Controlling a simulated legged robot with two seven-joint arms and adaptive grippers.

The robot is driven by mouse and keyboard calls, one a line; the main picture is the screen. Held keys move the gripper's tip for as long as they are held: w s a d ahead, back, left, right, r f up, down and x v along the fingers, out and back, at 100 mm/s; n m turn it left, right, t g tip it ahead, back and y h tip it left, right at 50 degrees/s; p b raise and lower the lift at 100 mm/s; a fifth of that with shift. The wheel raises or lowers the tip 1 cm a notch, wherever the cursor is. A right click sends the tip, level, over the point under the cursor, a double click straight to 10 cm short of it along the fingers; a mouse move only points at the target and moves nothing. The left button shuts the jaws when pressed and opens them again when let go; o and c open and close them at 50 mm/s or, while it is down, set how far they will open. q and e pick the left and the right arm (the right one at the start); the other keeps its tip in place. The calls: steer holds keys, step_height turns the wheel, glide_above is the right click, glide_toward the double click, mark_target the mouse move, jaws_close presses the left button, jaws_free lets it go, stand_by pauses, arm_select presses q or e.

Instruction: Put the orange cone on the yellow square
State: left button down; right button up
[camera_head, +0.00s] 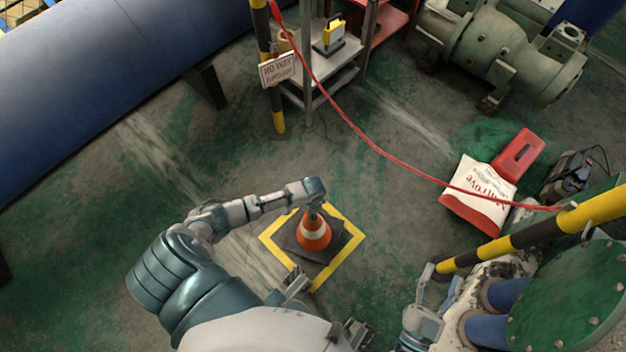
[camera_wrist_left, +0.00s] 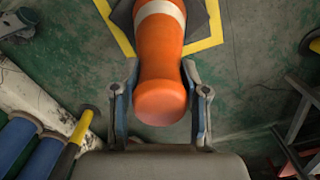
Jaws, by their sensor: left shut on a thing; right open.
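The orange cone (camera_head: 313,234), with a white band and a dark square base, stands upright inside the yellow square (camera_head: 352,236) outlined on the floor. Its base appears to lie flat within the outline. My left gripper (camera_head: 314,196) is shut on the cone's top from above. In the left wrist view its fingers (camera_wrist_left: 160,88) flank the orange tip (camera_wrist_left: 160,105) on both sides, and part of the yellow outline (camera_wrist_left: 205,44) shows beyond. My right gripper (camera_head: 441,279) is open and empty at the lower right, beside a yellow-black barrier pole.
A red rope (camera_head: 375,145) runs from a striped post (camera_head: 277,122) to the yellow-black pole (camera_head: 540,231) at right. A white-red bag (camera_head: 478,190) lies on the floor at right. A large blue pipe (camera_head: 110,75) crosses the upper left. The floor around the square is mostly clear.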

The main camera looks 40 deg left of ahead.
arm_select(q)
steer(key=shift+w+f+b, duration=0.1)
steer(key=shift+f+b, duration=0.75)
steer(key=shift+f, duration=0.1)
steer(key=shift+d, duration=0.1)
steer(key=c, duration=0.6)
jaws_free()
steer(key=shift+a, duration=0.2)
arm_select(e)
steer(key=s+r+t, duration=0.2)
steer(key=r+t, duration=0.2)
steer(key=shift+s+a+r+m+y, duration=0.15)
steer(key=shift+s+m+y, duration=0.15)
steer(key=shift+s+y, duration=0.1)
